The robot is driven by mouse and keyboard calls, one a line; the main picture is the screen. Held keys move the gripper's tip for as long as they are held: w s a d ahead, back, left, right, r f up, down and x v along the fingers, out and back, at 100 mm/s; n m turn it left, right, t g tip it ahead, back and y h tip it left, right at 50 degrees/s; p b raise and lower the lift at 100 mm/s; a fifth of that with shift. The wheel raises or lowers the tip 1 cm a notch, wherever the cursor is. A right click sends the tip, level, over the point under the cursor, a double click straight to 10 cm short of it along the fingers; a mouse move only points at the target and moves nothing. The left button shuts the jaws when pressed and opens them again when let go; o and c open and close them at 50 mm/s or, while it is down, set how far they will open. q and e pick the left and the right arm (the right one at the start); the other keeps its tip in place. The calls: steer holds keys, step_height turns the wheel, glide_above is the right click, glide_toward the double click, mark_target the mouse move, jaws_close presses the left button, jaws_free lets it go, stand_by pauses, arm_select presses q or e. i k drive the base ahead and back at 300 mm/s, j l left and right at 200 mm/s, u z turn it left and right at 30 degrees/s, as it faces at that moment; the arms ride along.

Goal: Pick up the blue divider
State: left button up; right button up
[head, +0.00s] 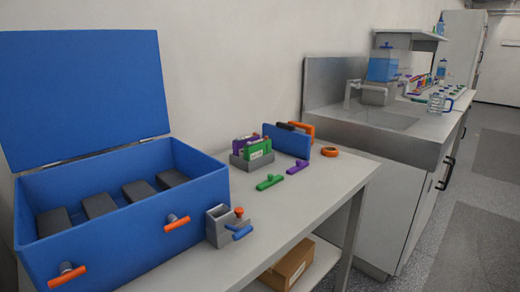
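A flat blue panel (289,141), which looks like the blue divider, stands upright on the grey table (322,188) toward its back. It is behind a grey holder with purple and green blocks. An orange piece (302,130) and a dark piece (285,126) show at its top edge; I cannot tell whether they touch it. Neither of my grippers is in view.
A large blue box (150,232) with its lid (85,95) open holds several dark blocks. A grey holder (252,161), green handle (269,182), purple handle (297,167), orange ring (329,152) and small grey container (219,236) share the table. A sink counter (385,118) stands right.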

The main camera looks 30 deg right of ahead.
mark_target(285, 140)
steer(key=l+u, duration=0.1)
steer(key=u, duration=0.35)
steer(key=l+u, duration=0.1)
steer(key=u, duration=0.35)
steer(key=k+l+u, duration=0.45)
steer(key=l, duration=0.15)
steer(key=k+l+u, duration=0.45)
steer(key=i+l, duration=0.1)
